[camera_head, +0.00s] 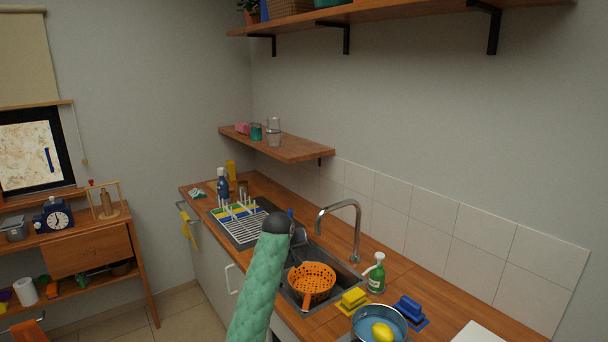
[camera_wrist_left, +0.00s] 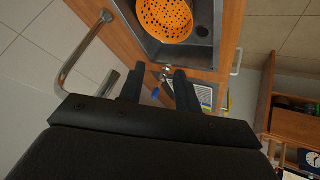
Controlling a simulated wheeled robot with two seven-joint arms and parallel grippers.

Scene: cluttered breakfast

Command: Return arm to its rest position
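My left arm, in a green padded sleeve, rises from the bottom of the head view to a dark wrist. The left gripper (camera_head: 298,240) is small and partly hidden beside that wrist, over the sink. In the left wrist view its two dark fingers (camera_wrist_left: 157,85) stand apart with a gap between them, so it is open. A small blue-ended item (camera_wrist_left: 156,93) shows in that gap, apparently beyond the fingers. My right gripper is not in view.
An orange colander (camera_head: 312,280) sits in the sink near my left arm. The curved faucet (camera_head: 357,230) rises beside it. A dish rack (camera_head: 240,222), a green soap bottle (camera_head: 377,278), sponges (camera_head: 354,299) and a blue bowl holding a lemon (camera_head: 382,332) crowd the counter. A shelf (camera_head: 290,150) hangs above.

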